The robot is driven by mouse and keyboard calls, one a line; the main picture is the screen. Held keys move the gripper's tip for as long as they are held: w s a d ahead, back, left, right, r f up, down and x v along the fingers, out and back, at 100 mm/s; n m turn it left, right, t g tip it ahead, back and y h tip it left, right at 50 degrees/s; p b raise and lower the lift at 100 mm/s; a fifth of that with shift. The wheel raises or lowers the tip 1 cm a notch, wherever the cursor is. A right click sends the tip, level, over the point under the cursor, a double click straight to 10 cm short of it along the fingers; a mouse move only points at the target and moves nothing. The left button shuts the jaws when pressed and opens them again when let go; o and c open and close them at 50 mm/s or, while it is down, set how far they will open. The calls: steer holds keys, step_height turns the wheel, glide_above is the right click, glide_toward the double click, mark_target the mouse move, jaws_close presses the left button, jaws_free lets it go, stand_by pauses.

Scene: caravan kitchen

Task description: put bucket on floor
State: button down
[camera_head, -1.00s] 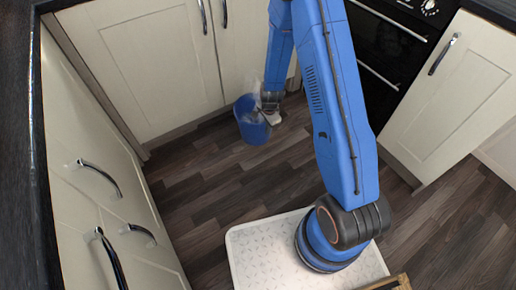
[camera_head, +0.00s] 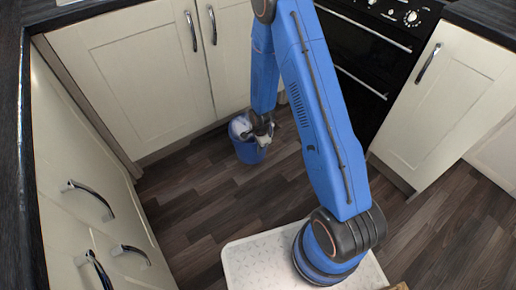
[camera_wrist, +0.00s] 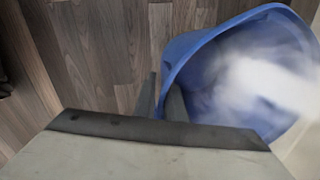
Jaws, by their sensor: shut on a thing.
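The blue bucket (camera_head: 247,152) is in front of the cream cupboards, over the dark wood floor (camera_head: 190,190). In the wrist view the bucket (camera_wrist: 190,48) fills the right side, with something white and blurred (camera_wrist: 265,80) inside it. My gripper (camera_head: 262,132) is at the bucket's rim on its right side in the head view. In the wrist view the fingers of my gripper (camera_wrist: 160,98) are shut on the rim wall. The bucket looks nearly upright. I cannot tell whether its base touches the floor.
Cream cupboards (camera_head: 130,75) stand close behind the bucket, and drawers (camera_head: 95,180) with metal handles line the left. A black oven (camera_head: 365,60) and another cupboard (camera_head: 430,115) are at the right. Open floor lies in front and left of the bucket.

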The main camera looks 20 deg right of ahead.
step_height(320, 180, down, 8)
stand_by(1.0)
steer(key=c, duration=1.8)
jaws_free()
